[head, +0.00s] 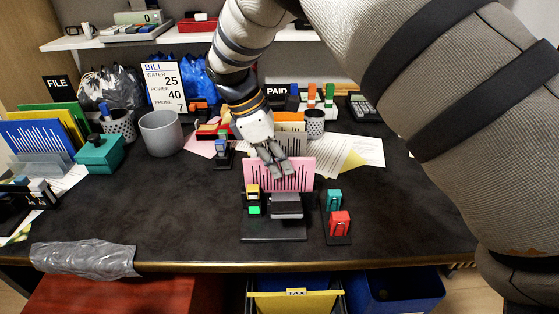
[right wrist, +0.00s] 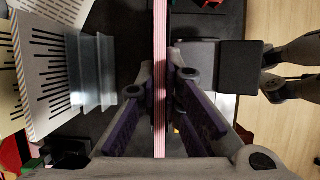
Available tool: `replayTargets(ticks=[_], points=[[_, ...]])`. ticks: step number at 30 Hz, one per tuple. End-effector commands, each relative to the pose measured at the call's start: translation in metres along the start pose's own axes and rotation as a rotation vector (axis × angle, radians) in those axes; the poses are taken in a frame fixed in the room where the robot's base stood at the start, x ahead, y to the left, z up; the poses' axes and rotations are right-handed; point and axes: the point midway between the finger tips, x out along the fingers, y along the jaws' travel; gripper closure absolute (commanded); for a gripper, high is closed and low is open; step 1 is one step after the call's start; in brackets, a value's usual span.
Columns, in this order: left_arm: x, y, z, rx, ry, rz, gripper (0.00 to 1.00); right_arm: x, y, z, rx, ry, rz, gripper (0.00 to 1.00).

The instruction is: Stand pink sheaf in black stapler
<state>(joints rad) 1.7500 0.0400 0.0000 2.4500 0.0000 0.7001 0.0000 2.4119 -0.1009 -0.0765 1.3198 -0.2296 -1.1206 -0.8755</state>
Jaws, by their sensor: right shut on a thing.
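The pink sheaf (head: 262,178) stands upright, with dark vertical lines on its face, just behind the black stapler (head: 287,205) in the head view. My right gripper (head: 272,160) comes down from above and is shut on the sheaf's upper part. In the right wrist view the sheaf (right wrist: 160,80) shows edge-on as a thin pink strip between the fingers (right wrist: 161,95). The black stapler (right wrist: 238,67) lies to its right there, with a gap at the top plate. Whether the sheaf's lower edge touches the stapler's base is hidden. My left gripper is not in view.
Teal and red staplers (head: 340,222) stand right of the black one. A grey cup (head: 161,133), a teal box (head: 100,151) and a file rack (head: 45,163) are at left. Papers (head: 345,152) lie behind. The desk's left middle (head: 180,210) is clear.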

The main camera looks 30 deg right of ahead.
Motion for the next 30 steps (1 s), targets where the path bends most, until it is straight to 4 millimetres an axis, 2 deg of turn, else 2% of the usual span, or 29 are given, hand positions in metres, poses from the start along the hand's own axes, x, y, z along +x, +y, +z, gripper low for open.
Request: replayTargets(ticks=[9, 30], points=[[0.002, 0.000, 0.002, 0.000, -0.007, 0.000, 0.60, 0.012, 0.000, -0.005, -0.001, -0.001, -0.001, 1.00], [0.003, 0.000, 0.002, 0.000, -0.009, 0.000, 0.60, 0.020, 0.000, -0.008, -0.001, -0.001, -0.001, 1.00]])
